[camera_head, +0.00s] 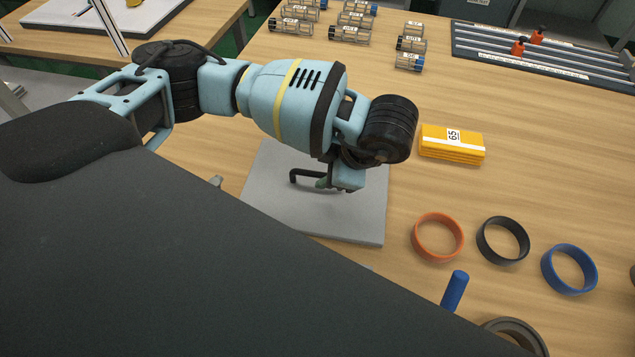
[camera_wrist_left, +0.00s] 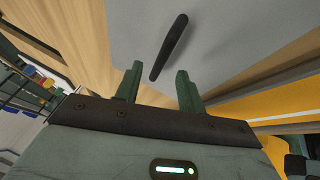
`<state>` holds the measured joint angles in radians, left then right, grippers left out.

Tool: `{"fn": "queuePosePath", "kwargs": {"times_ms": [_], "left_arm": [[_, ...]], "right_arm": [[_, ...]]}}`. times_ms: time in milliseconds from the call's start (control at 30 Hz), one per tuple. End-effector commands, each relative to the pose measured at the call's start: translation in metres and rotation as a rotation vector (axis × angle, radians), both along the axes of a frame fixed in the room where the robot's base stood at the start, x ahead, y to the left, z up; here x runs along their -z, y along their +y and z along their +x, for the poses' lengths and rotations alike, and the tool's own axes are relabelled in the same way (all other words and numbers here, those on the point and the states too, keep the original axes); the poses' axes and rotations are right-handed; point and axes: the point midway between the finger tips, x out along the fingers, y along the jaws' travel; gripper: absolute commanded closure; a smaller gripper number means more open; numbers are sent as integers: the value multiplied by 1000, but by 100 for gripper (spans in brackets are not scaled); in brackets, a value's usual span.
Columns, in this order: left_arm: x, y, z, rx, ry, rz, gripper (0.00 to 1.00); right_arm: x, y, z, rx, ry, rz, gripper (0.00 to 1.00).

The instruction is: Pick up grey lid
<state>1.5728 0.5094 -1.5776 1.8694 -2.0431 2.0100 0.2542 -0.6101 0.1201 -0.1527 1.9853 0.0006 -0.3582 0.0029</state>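The grey lid (camera_head: 345,215) is a flat square plate lying near the middle of the wooden table, with a black bar handle (camera_head: 303,176) on top. Its upper part is partly hidden by my left arm. My left gripper (camera_head: 323,184) points down over the lid, close to the right end of the handle. In the left wrist view, the two dark green fingers of the gripper (camera_wrist_left: 158,72) are apart, and the black handle (camera_wrist_left: 171,42) runs lengthwise up from the gap between them. I cannot tell whether they touch it. My right gripper is not in view.
A yellow box (camera_head: 452,144) lies right of the lid. Orange (camera_head: 437,238), black (camera_head: 503,240) and blue (camera_head: 569,269) rings lie at lower right, near a blue cylinder (camera_head: 454,291).

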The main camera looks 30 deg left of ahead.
Motion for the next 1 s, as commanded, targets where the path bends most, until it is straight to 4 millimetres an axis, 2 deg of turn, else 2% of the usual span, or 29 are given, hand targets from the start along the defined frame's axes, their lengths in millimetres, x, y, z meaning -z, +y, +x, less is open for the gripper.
{"fn": "queuePosePath", "kwargs": {"times_ms": [33, 200, 467, 700, 767, 1000], "left_arm": [[9, 4, 0, -2, 7, 0, 61], [19, 12, 2, -1, 1, 0, 61], [20, 12, 2, 1, 1, 0, 62], [20, 12, 2, 1, 1, 0, 94], [20, 12, 2, 1, 1, 0, 100], [20, 12, 2, 1, -1, 0, 100]], "right_arm": [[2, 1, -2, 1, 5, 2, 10], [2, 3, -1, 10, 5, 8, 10], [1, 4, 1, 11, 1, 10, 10], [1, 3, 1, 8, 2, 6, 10], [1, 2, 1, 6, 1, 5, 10], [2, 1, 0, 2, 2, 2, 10]]}}
